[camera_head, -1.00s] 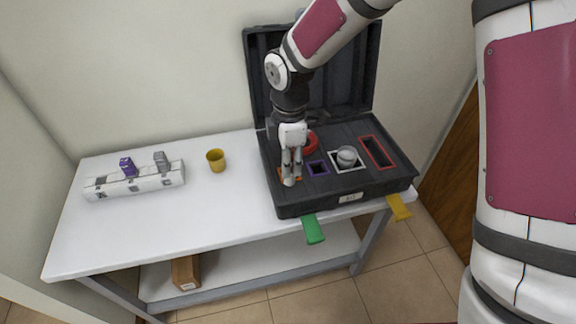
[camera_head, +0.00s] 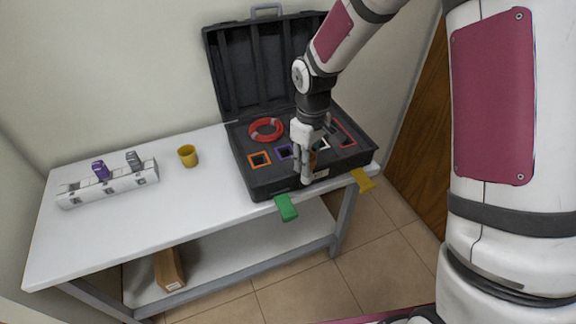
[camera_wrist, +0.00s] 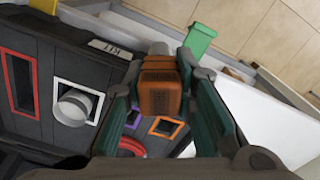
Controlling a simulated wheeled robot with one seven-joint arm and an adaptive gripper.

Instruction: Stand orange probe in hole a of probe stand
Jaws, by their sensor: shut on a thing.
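My gripper (camera_head: 307,178) is above the front part of the open black case (camera_head: 268,190). In the wrist view my gripper (camera_wrist: 170,108) is shut on the orange probe (camera_wrist: 160,88), with a finger on each side. The orange-framed slot (camera_head: 260,159) in the case is empty. The white probe stand (camera_head: 122,183) lies far left on the table. A purple probe (camera_head: 100,171) and a grey probe (camera_head: 134,161) stand in it. The hole letters are too small to read.
A red ring (camera_head: 266,130) lies in the case. The raised lid (camera_head: 262,65) stands behind. The white tabletop (camera_head: 180,205) is clear before the stand.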

